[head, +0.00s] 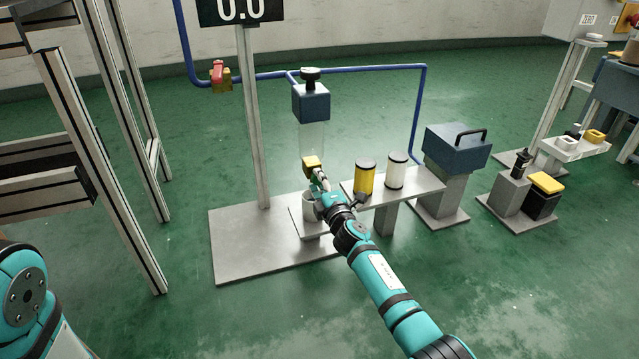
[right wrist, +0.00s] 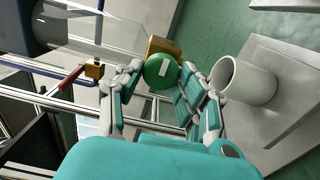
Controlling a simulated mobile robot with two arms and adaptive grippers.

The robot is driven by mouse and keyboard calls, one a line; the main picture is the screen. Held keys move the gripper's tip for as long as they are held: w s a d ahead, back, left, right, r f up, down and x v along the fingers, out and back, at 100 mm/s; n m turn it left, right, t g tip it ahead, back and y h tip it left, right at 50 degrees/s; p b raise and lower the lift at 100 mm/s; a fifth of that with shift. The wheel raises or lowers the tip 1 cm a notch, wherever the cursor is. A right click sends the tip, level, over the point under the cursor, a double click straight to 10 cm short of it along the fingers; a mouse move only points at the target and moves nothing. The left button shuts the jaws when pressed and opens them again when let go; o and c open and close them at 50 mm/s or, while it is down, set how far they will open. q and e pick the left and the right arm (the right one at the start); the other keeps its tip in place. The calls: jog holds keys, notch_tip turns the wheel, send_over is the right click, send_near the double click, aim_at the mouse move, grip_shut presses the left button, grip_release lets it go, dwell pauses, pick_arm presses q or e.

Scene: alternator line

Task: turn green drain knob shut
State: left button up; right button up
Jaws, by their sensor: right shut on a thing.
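The green drain knob (right wrist: 161,71) is round with a white bar mark on its face. It sits on a brass valve block (right wrist: 165,46), which also shows in the head view (head: 312,162) under a clear cylinder (head: 312,138) with a dark blue top. My right gripper (right wrist: 160,82) is shut on the knob, with one finger on each side of it. In the head view my right gripper (head: 322,182) hides most of the knob. The white bar's exact angle on the valve is hard to judge. My left gripper is out of view; only part of my left arm shows.
A white cup (right wrist: 248,82) stands below the valve, close to my right gripper. A yellow can (head: 364,178) and a white can (head: 396,171) stand on a shelf to the right. A blue pipe (head: 375,68) with a red-handled valve (head: 219,76) runs behind.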

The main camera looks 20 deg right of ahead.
jog(key=shift+f, duration=0.1)
jog(key=o, duration=1.1)
jog(key=s, duration=1.2)
jog(key=shift+d, duration=0.2)
jog(key=shift+s, duration=0.15)
